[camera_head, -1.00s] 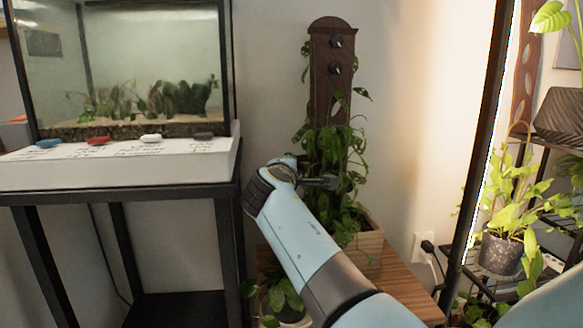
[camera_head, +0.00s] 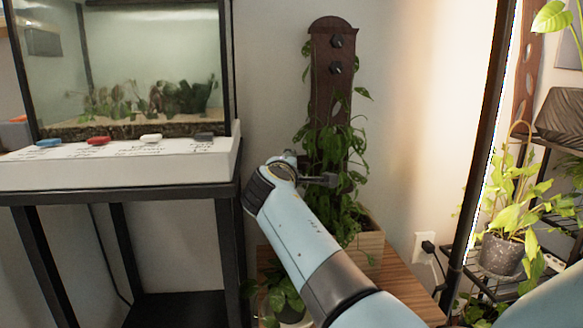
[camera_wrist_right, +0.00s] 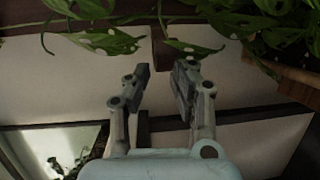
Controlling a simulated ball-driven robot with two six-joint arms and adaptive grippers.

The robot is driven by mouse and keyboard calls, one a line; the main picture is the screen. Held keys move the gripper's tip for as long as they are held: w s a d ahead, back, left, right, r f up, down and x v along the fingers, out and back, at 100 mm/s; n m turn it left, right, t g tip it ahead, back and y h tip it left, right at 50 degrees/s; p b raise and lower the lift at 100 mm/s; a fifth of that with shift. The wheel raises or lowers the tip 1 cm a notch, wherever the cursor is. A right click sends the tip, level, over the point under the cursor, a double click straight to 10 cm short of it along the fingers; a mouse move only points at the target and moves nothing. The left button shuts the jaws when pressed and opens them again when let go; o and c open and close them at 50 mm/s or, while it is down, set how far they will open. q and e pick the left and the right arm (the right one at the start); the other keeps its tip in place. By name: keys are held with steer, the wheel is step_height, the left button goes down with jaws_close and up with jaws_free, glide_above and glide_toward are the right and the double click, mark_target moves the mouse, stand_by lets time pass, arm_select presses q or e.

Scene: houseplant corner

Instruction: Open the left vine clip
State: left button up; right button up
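A dark wooden board (camera_head: 322,90) stands upright against the wall, with vine leaves (camera_head: 335,150) climbing it. Two dark knob-like pieces, an upper one (camera_head: 336,41) and a lower one (camera_head: 335,69), sit on the board one above the other. I cannot tell whether either is the left vine clip. My right gripper (camera_head: 325,181) is in front of the leaves, well below both pieces. In the right wrist view the right gripper (camera_wrist_right: 164,78) has its fingers apart with nothing between them; leaves (camera_wrist_right: 188,46) hang just beyond the tips. My left gripper is not in view.
A planter box (camera_head: 368,250) stands on a wooden table (camera_head: 398,280) under the vine. A fish tank (camera_head: 150,60) on a black stand (camera_head: 228,260) is at left. A black pole (camera_head: 483,140) and a potted plant (camera_head: 500,253) are at right.

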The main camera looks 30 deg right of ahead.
steer(key=shift+o, duration=1.3)
steer(key=shift+f, duration=0.15)
steer(key=o, duration=0.7)
steer(key=r, duration=0.8)
steer(key=shift+w+d, duration=0.15)
steer(key=shift+w, duration=0.1)
steer(key=r, duration=0.2)
steer(key=shift+s+a+r, duration=0.2)
steer(key=shift+s+r, duration=0.1)
steer(key=shift+r, duration=0.05)
steer(key=c, duration=0.7)
steer(key=shift+s, duration=0.1)
steer(key=shift+f, duration=0.25)
steer(key=shift+c, duration=0.4)
